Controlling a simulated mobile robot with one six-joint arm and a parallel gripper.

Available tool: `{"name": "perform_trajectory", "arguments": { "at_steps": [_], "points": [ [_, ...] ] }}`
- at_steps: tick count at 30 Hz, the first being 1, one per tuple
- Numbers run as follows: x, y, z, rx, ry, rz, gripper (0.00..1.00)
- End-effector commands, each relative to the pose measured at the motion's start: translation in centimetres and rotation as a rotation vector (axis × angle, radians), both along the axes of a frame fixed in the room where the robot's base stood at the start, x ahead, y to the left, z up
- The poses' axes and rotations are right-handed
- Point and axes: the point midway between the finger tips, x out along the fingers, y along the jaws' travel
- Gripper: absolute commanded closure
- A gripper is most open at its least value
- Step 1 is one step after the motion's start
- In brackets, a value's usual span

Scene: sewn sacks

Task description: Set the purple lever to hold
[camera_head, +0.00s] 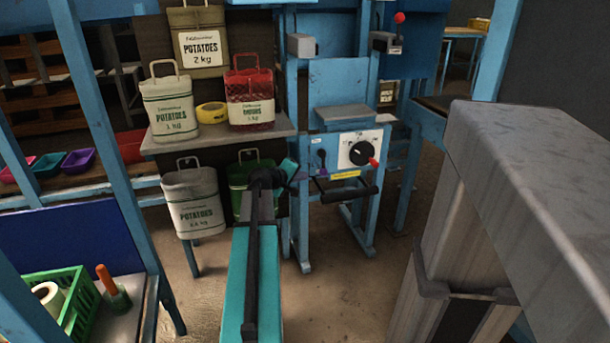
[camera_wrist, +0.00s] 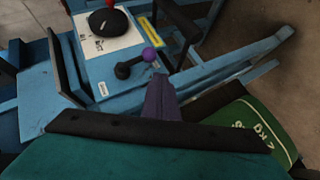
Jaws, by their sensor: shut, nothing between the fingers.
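The purple lever (camera_head: 322,155) is on the front of the blue machine, left of a white dial plate. In the wrist view the lever (camera_wrist: 132,66) has a short black arm ending in a purple ball. My gripper (camera_head: 299,177) is in front of the machine, a little left of and below the lever. In the wrist view the fingers of my gripper (camera_wrist: 164,88) are together and empty, just below the purple ball, and appear apart from it. The lettering around the lever is too small to read, so I cannot tell its hold mark.
A black dial (camera_head: 360,153) with a red tip sits right of the lever. A yellow label (camera_head: 345,175) and a black bar (camera_head: 348,193) are below. A green sack (camera_head: 243,172) hangs close left of my gripper. A grey post (camera_head: 456,235) stands at right.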

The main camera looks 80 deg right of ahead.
Motion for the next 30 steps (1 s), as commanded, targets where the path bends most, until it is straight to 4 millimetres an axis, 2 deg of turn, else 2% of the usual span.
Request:
{"name": "perform_trajectory", "arguments": {
  "at_steps": [3, 9, 30],
  "points": [
    [0.5, 1.2, 0.4, -0.001, 0.0, 0.002, 1.0],
    [1.0, 2.0, 0.6, -0.001, 0.001, 0.006, 1.0],
    [1.1, 2.0, 0.6, -0.002, 0.0, 0.008, 1.0]
  ]
}}
